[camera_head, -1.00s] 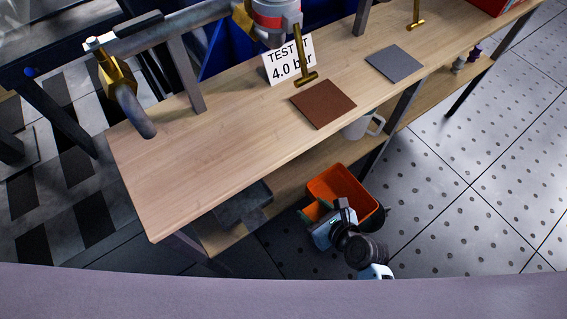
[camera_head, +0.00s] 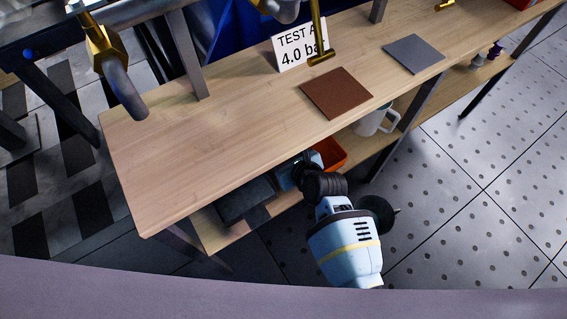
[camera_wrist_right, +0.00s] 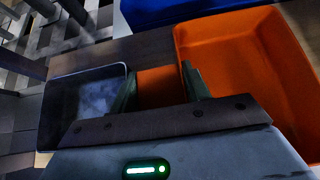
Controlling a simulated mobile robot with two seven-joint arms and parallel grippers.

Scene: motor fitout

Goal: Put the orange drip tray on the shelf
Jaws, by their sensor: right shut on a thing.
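The orange drip tray (camera_head: 331,154) shows partly below the front edge of the tabletop in the head view, at the lower shelf (camera_head: 218,240). My right gripper and the tabletop hide part of it. In the right wrist view the tray (camera_wrist_right: 240,60) fills the right side. My right gripper (camera_wrist_right: 158,85) has an orange part of it between its fingers. In the head view this gripper (camera_head: 303,165) reaches under the tabletop edge. I cannot tell whether the tray touches the shelf. My left gripper is not in view.
A dark grey tray (camera_head: 246,203) lies on the lower shelf, left of the orange tray. A light mug (camera_head: 370,124) stands on that shelf to the right. The tabletop (camera_head: 200,160) overhangs, with a brown mat (camera_head: 336,93), a grey mat (camera_head: 413,54) and a sign (camera_head: 296,45) on it.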

